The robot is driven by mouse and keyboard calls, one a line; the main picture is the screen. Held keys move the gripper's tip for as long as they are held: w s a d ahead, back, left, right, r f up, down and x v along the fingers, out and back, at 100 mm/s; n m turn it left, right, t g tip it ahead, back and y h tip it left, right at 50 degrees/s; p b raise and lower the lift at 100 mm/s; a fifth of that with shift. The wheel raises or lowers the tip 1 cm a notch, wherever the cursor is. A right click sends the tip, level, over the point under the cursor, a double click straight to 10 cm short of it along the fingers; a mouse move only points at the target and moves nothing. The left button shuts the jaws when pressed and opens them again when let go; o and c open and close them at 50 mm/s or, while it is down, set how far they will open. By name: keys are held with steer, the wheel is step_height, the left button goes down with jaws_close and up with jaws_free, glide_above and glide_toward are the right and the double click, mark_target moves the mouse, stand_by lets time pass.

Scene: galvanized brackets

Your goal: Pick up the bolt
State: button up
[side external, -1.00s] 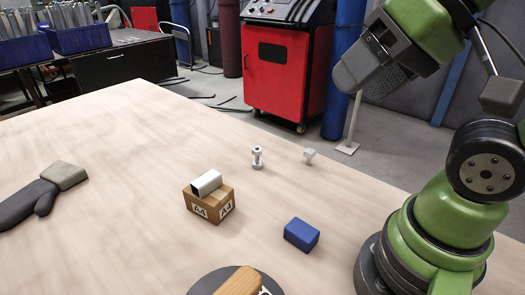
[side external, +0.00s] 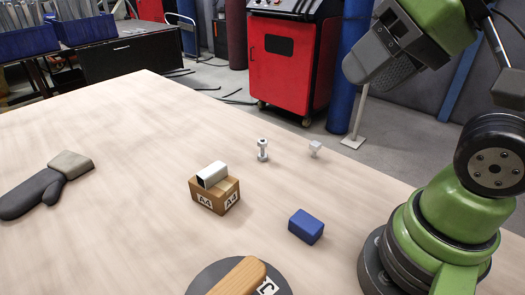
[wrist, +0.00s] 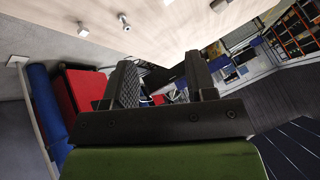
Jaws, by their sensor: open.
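A pale metal bolt-like piece (side external: 262,150) stands upright on the wooden table, with a wider top and bottom. It seems to show also near the top of the wrist view (wrist: 124,22). A smaller pale T-shaped piece (side external: 315,148) stands to its right; which of the two is the bolt is not fully certain. My gripper (side external: 370,66) is high above the table's right side, well apart from both pieces. In the wrist view my gripper (wrist: 162,80) has its two dark fingers spread with nothing between them.
A blue block (side external: 306,226) lies nearer my base. A wooden-topped object (side external: 240,276) rests on a dark disc at the front. A dark glove (side external: 35,193) lies left. The table's left middle is clear.

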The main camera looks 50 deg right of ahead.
steer(key=n+g+h, duration=0.5)
steer(key=n+h, duration=0.8)
steer(key=n, duration=0.8)
glide_toward(262, 140)
steer(key=s+d+r, duration=0.1)
steer(key=s+r, duration=0.5)
steer(key=s, duration=0.1)
steer(key=w+a+f+n+t+h, duration=0.1)
steer(key=w+a+f+n+t, duration=0.1)
steer(key=w+f+n+t, duration=0.35)
steer(key=shift+n+g, duration=0.35)
steer(key=shift+g, duration=0.5)
steer(key=x, duration=0.4)
steer(key=s+f+x, duration=0.1)
steer(key=x, duration=0.3)
steer(key=f+x, duration=0.1)
steer(key=x, duration=0.2)
steer(key=shift+s+d+f, duration=0.1)
steer(key=shift+d, duration=0.2)
steer(key=c, duration=0.9)
